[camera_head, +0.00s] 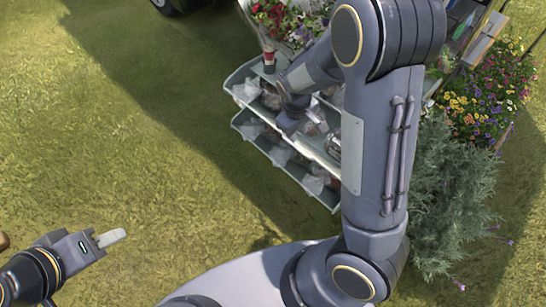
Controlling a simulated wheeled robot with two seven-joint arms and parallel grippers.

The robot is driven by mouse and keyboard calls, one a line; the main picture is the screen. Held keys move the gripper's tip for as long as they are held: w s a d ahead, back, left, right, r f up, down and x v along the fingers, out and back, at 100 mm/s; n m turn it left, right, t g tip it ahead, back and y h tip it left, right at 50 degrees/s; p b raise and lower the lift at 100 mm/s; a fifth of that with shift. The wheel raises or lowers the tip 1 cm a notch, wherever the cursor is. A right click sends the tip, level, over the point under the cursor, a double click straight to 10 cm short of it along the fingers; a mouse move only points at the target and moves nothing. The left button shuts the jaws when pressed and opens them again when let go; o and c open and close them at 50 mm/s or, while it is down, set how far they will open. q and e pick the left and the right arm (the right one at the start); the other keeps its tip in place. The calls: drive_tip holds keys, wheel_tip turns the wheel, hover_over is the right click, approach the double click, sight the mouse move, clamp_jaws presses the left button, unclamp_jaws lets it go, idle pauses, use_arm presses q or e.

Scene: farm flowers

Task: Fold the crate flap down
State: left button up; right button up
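Two pale grey-green crates stand one above the other on a stand, behind my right arm. The upper crate (244,75) and the lower crate (243,131) hold clear-wrapped, plant-like items. Which panel is the flap, and how far it is folded, I cannot make out. My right gripper (289,121) is at the upper crate, over its contents. Its fingers are small and dark, so I cannot tell whether they are open or touching the crate. My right arm hides the crates' right side. My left gripper (112,238) is low at the left, far from the crates, with one pale fingertip showing.
Red and white flowers (283,22) stand behind the upper crate. Purple and yellow flowers (490,100) and a grey-green bush (445,195) fill the right side. A dark wheel (172,5) shows at the top. Open grass (120,130) lies to the left.

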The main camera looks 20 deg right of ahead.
sight(297, 147)
drive_tip(key=f+b, duration=0.1)
drive_tip(key=f, duration=0.2)
drive_tip(key=w+f+b, duration=0.1)
drive_tip(key=f, duration=0.2)
drive_tip(key=d+f+b, duration=0.1)
drive_tip(key=f, duration=0.2)
drive_tip(key=shift+w, duration=0.15)
drive_tip(key=shift+r, duration=0.1)
clamp_jaws()
